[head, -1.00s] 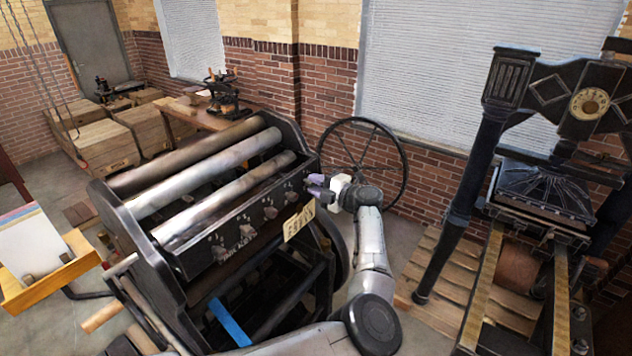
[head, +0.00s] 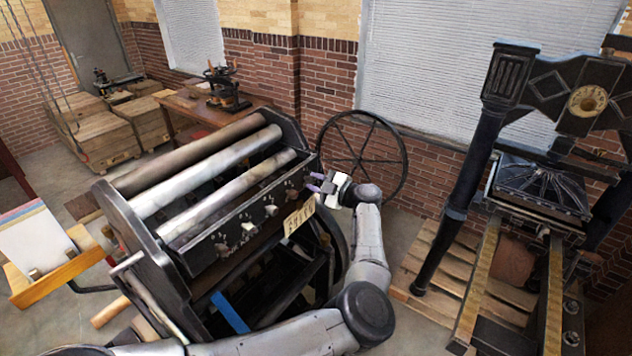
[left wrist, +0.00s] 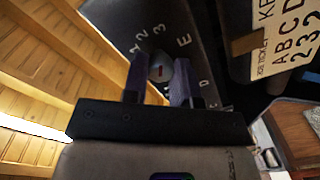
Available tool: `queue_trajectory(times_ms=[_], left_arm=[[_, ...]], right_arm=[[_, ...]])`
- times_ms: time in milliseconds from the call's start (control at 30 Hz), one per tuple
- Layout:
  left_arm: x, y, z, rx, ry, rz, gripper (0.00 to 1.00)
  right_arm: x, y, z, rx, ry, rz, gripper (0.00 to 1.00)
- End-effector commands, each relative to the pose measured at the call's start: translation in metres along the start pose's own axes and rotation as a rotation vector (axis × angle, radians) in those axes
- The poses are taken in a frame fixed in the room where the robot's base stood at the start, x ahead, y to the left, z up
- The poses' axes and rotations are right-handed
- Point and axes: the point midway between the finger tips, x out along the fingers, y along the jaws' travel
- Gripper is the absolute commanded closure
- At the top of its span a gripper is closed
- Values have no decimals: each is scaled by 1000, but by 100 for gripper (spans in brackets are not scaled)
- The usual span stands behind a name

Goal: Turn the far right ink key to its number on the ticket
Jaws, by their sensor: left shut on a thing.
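My left gripper (head: 315,182) is at the right end of that row. In the left wrist view its purple fingers (left wrist: 158,82) are shut on the far right ink key (left wrist: 160,68), one on each side, beside the letter E. The key carries a small reddish mark. My right gripper is out of view.
A large spoked wheel (head: 362,160) stands just behind the gripper. A second tall black press (head: 465,170) stands at right on a pallet. A wooden tray with paper (head: 35,240) is at left. Floor shows between the two presses.

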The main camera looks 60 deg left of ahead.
Motion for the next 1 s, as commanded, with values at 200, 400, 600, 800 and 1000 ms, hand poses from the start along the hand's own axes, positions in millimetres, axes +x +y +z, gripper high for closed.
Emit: queue_trajectory(times_ms=[200, 400, 600, 800, 1000], left_arm=[[0, 0, 0, 4, 0, 1, 98], [0, 0, 0, 4, -1, 1, 70], [0, 0, 0, 3, 0, 1, 51], [0, 0, 0, 2, 0, 1, 48], [-9, -1, 2, 2, -2, 1, 48]], right_arm=[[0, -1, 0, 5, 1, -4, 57], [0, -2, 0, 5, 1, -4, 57], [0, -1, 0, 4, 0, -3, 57], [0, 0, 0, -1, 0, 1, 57], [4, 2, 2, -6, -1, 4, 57]])
